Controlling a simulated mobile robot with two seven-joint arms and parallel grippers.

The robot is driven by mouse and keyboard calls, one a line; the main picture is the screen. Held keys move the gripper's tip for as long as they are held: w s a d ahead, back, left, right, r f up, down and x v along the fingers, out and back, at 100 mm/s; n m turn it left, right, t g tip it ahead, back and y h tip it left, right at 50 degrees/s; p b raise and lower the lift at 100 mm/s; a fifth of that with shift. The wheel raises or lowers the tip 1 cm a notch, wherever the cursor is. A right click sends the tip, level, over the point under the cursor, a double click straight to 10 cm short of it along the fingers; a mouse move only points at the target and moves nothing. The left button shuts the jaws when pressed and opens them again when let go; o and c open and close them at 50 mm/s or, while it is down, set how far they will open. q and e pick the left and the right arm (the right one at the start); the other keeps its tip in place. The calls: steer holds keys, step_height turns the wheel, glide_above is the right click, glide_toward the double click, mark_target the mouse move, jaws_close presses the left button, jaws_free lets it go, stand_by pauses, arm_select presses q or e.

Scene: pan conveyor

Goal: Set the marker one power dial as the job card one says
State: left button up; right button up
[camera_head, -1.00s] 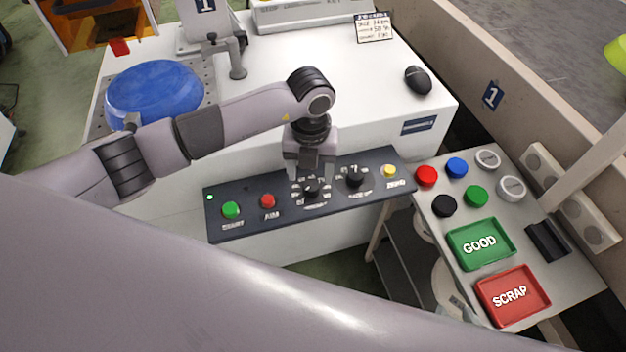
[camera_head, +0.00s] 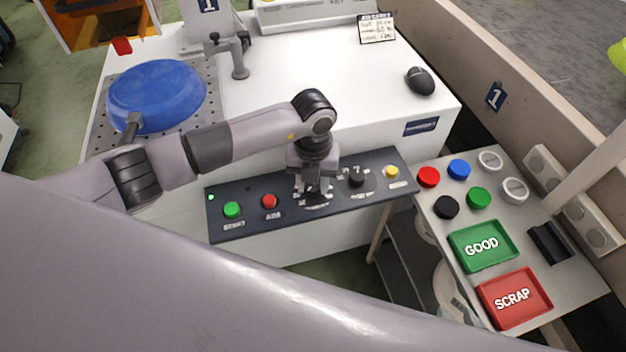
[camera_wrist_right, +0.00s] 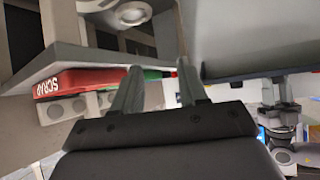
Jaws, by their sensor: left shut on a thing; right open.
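The dark control panel (camera_head: 245,228) runs along the front of the white machine. My left gripper (camera_head: 313,190) points down over the panel and is shut on a black dial, the one just right of the red button; the fingers mostly hide it. I cannot read its pointer or label. A second black dial (camera_head: 356,177) stands free to its right. The job card (camera_head: 377,28) is at the back of the white top; its text is too small to read surely. My right gripper (camera_wrist_right: 158,88) is open and empty in the right wrist view.
The panel also has a green button (camera_head: 232,210), a red button (camera_head: 270,201) and a yellow button (camera_head: 392,172). A blue round pan (camera_head: 157,95) lies at left. A side table at right holds coloured discs, a green GOOD tray (camera_head: 482,264) and a red SCRAP tray (camera_head: 514,315).

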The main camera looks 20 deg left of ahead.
steer(key=shift+f, duration=0.1)
arm_select(q)
steer(key=shift+m+b, duration=0.55)
steer(key=shift+m, duration=0.55)
steer(key=m+b, duration=0.1)
steer(key=m, duration=0.2)
steer(key=shift+f+m+b, duration=0.1)
steer(key=shift+m+b, duration=0.3)
steer(key=m+b, duration=0.2)
steer(key=m, duration=0.1)
steer(key=shift+m, duration=0.3)
steer(key=m+b, duration=0.4)
steer(key=m, duration=0.2)
steer(key=m+b, duration=0.2)
steer(key=m, duration=0.2)
steer(key=shift+m, duration=0.3)
steer(key=shift+m+b, duration=0.4)
steer(key=shift+b, duration=0.05)
steer(key=shift+m, duration=0.3)
arm_select(e)
step_height(320, 180, down, 9)
steer(key=a, duration=0.1)
steer(key=shift+w+a, duration=0.2)
steer(key=shift+w, duration=0.2)
